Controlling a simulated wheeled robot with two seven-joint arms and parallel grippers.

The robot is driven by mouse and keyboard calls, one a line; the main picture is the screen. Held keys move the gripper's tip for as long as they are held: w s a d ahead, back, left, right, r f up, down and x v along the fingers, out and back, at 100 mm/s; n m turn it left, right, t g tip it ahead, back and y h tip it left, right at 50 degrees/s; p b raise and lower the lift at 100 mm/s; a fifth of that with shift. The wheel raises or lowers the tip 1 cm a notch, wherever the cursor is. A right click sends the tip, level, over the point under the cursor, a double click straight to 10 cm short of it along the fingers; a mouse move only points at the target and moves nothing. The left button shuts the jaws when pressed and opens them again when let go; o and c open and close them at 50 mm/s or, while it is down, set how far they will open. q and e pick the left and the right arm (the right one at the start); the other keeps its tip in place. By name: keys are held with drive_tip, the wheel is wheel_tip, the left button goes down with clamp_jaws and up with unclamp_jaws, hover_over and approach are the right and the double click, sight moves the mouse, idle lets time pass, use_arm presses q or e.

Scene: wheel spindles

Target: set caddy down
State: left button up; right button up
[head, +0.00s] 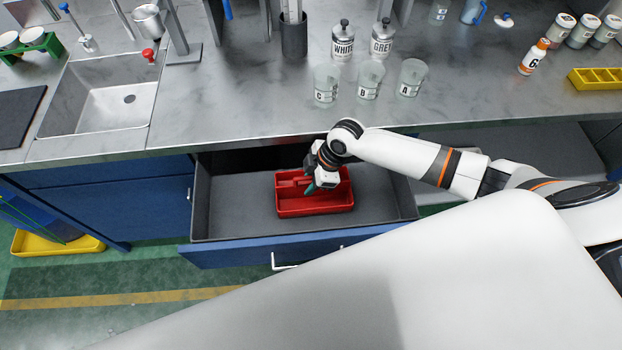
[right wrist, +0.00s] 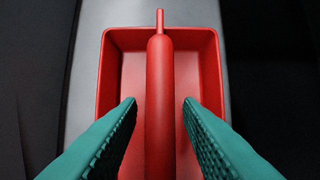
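The red caddy (head: 318,208) sits in the open drawer (head: 240,215), upright and apparently on its grey floor. In the right wrist view the caddy (right wrist: 108,75) shows its tray and its central handle bar (right wrist: 160,70). My right gripper (head: 310,188) is over the caddy, pointing down. Its green fingers are open, one on each side of the handle bar, with a gap on both sides. It also shows in the right wrist view (right wrist: 158,102). The caddy's far side is partly hidden by the gripper. My left gripper is not in view.
The steel counter (head: 230,95) runs behind and above the drawer. Beakers (head: 370,80) and labelled bottles (head: 343,42) stand on it. A sink (head: 110,100) is at the left. The drawer floor is bare left and right of the caddy. A yellow tray (head: 50,243) lies at lower left.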

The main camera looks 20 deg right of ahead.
drive_tip(key=shift+r, duration=0.1)
drive_tip(key=shift+d+r, duration=0.1)
drive_tip(key=shift+r, duration=0.15)
drive_tip(key=v, duration=1.1)
drive_tip(key=shift+s+d+r, duration=0.1)
drive_tip(key=shift+d+r, duration=0.05)
drive_tip(key=shift+r, duration=0.15)
